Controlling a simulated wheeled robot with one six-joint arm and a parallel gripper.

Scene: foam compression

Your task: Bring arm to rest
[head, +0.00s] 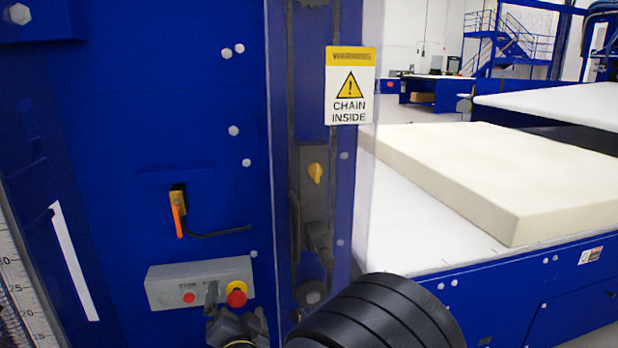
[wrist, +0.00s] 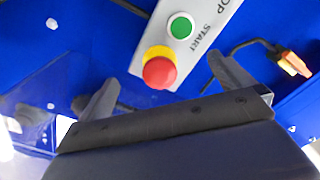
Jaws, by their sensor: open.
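My gripper (head: 236,305) is at the bottom of the head view, in front of the right part of a grey control box (head: 162,272) on the blue machine. In the wrist view my gripper (wrist: 166,82) is open, with its two dark fingers spread and nothing seen between them but the box beyond. A red mushroom button on a yellow base (wrist: 159,70) shows between the fingers; whether they touch it I cannot tell. Above it is a green START button (wrist: 181,26). The head view also shows a small red button (head: 189,296); the green one is not seen there.
The blue machine wall (head: 200,100) stands close in front. At right, a cream foam slab (head: 500,175) lies on a white bed (head: 415,215).

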